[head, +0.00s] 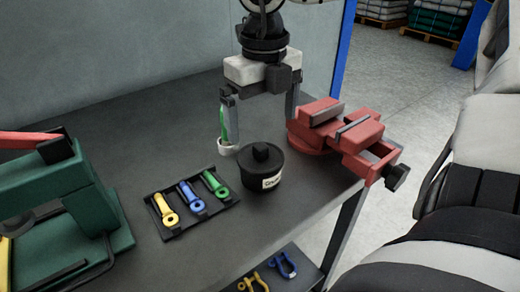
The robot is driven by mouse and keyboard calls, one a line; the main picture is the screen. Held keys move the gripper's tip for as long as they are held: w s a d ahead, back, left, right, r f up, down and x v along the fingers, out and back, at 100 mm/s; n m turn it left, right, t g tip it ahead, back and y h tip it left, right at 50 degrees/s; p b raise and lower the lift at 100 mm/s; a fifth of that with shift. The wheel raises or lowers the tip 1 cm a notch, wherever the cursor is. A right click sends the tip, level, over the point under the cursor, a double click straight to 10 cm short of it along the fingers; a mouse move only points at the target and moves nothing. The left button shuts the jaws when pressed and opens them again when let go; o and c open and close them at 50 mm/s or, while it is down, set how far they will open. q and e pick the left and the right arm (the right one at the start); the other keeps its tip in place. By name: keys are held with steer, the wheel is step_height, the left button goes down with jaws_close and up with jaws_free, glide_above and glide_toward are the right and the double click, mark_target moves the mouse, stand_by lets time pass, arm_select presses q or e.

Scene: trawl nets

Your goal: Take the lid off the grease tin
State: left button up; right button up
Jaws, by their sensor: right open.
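The grease tin (259,180) is a round black tin with a white label, standing on the dark bench top. Its black lid (262,155) with a raised knob is on it. My right gripper (262,132) is open and points down above and behind the tin, with its fingers spread wide and apart from the lid. A green piece with a white lower end (225,146) shows at its left finger; I cannot tell whether it touches the finger. My left gripper is not in view.
A black tray (176,235) holding yellow, blue and green pins lies left of the tin. A red vise (340,135) stands close on the right at the bench edge. A green machine (85,200) is at the left. Shackles (285,265) lie on a lower surface in front.

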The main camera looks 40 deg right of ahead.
mark_target(260, 146)
steer(key=shift+w+a+f+p, duration=0.1)
steer(key=shift+f+p, duration=0.1)
steer(key=shift+f, duration=1.5)
steer(key=shift+w+a+f+p, duration=0.1)
steer(key=shift+f+p, duration=0.05)
steer(key=shift+f, duration=1.55)
steer(key=c, duration=0.9)
